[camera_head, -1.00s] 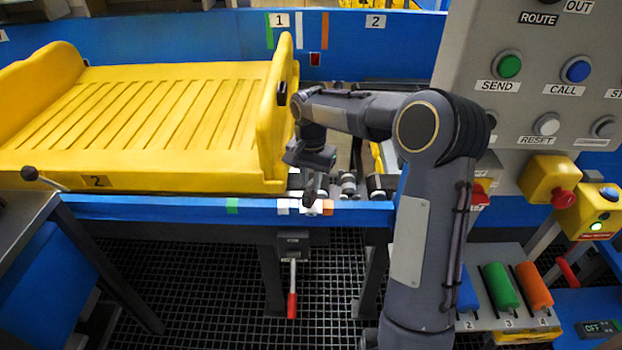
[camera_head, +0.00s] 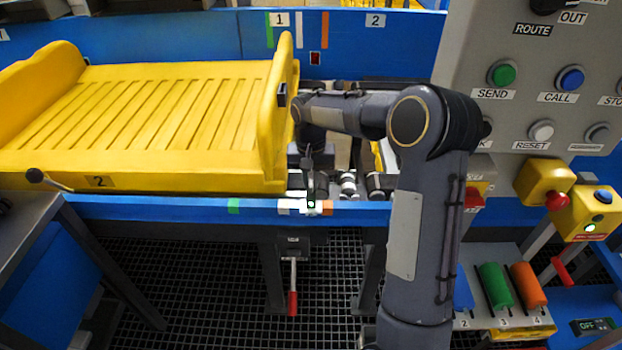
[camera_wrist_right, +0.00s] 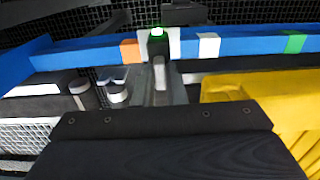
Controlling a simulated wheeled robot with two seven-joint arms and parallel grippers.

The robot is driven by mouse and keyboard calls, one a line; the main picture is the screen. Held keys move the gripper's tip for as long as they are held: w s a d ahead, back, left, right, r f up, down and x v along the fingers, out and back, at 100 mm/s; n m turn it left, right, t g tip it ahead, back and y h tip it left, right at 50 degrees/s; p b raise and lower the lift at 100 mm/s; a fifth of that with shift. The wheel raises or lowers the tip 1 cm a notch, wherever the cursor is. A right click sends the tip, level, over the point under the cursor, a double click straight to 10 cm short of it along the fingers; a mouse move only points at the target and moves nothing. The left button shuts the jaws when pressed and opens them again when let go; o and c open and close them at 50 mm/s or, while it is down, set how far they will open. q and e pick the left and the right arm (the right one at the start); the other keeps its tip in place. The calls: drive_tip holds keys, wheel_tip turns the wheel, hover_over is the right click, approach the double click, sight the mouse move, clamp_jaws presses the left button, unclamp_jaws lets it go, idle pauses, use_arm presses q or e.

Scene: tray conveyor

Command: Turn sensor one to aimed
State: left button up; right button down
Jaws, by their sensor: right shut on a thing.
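Sensor one is a small dark block with a lit green spot (camera_head: 311,204) on the blue front rail, between the white and orange marks. The fingers hide much of the sensor's body. My left gripper is not in view.
A large yellow tray (camera_head: 130,183) marked 2 lies on the conveyor just left of my right gripper. Rollers (camera_head: 348,184) show to the right. A red-handled lever (camera_head: 292,302) hangs below the rail. A grey button panel (camera_head: 545,75) stands at right.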

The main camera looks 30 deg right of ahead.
sight(311, 183)
drive_tip(key=c, duration=1.5)
unclamp_jaws()
wheel_tip(311, 183, up, 8)
drive_tip(key=shift+f, duration=0.1)
drive_tip(key=s+a+r+n+t+y+p, duration=0.1)
drive_tip(key=s+a+r, duration=0.1)
drive_tip(key=s+r, duration=0.35)
drive_tip(key=s+a+r+n+t+y+p, duration=0.1)
drive_tip(key=s+a+r, duration=0.1)
drive_tip(key=s, duration=0.6)
drive_tip(key=s+a+f+n+t, duration=0.1)
drive_tip(key=s+a, duration=0.1)
drive_tip(key=s, duration=0.3)
drive_tip(key=s+a+f+t+y+p, duration=0.1)
drive_tip(key=s+a, duration=0.2)
drive_tip(key=s, duration=0.2)
drive_tip(key=s+a+f+n+t, duration=0.1)
drive_tip(key=s+a, duration=0.1)
drive_tip(key=s, duration=0.3)
drive_tip(key=shift+s+a+f+n+t+y+p, duration=0.15)
drive_tip(key=shift+a+f+n+t+y+p, duration=0.15)
drive_tip(key=shift+f+y, duration=0.1)
